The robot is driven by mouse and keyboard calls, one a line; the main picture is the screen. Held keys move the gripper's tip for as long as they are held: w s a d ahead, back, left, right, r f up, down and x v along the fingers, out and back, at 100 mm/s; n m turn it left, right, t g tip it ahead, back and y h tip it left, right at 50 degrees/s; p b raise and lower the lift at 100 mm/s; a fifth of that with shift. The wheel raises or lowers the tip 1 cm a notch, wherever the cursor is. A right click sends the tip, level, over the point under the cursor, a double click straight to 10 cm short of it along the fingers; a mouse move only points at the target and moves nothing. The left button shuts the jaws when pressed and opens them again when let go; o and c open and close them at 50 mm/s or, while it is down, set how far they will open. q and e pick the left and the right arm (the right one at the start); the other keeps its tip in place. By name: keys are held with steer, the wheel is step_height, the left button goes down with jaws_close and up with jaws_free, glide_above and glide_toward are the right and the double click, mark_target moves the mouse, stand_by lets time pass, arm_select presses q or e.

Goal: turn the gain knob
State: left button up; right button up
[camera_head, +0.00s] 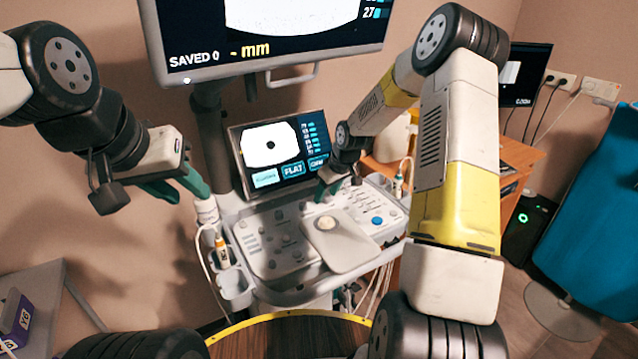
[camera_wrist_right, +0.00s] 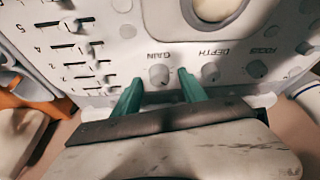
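The gain knob (camera_wrist_right: 158,75) is a small grey knob beside its GAIN label in the right wrist view. My right gripper (camera_wrist_right: 160,80) is open, with one green fingertip on each side of the knob. A small gap shows on both sides of it, and I cannot tell whether the fingers are deep enough around it. In the head view my right gripper (camera_head: 328,186) is at the console (camera_head: 268,235) just below the small touch screen, and the knob is not discernible there. My left gripper (camera_head: 178,188) is open and empty in the air left of the console.
The depth knob (camera_wrist_right: 210,72) and focus knob (camera_wrist_right: 257,69) stand in the same row as the gain knob. Numbered sliders (camera_wrist_right: 75,45) are on the other side. A touch screen (camera_head: 281,153) and large monitor (camera_head: 270,35) rise behind.

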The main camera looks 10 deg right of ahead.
steer(key=v, duration=0.7)
steer(key=shift+s+r, duration=0.2)
steer(key=shift+r, duration=0.15)
steer(key=shift+d, duration=0.1)
steer(key=s+r+m+t+h, duration=0.1)
steer(key=s+r+m, duration=0.1)
steer(key=s+r, duration=1.2)
steer(key=s+r+m, duration=0.2)
steer(key=s+r, duration=0.1)
steer(key=s, duration=0.6)
steer(key=s+a+r+m+t, duration=0.1)
steer(key=s+r+m, duration=0.1)
steer(key=s, duration=0.7)
steer(key=shift+a+r+t+y, duration=0.2)
steer(key=shift+r+t+y, duration=0.15)
steer(key=shift+r, duration=0.35)
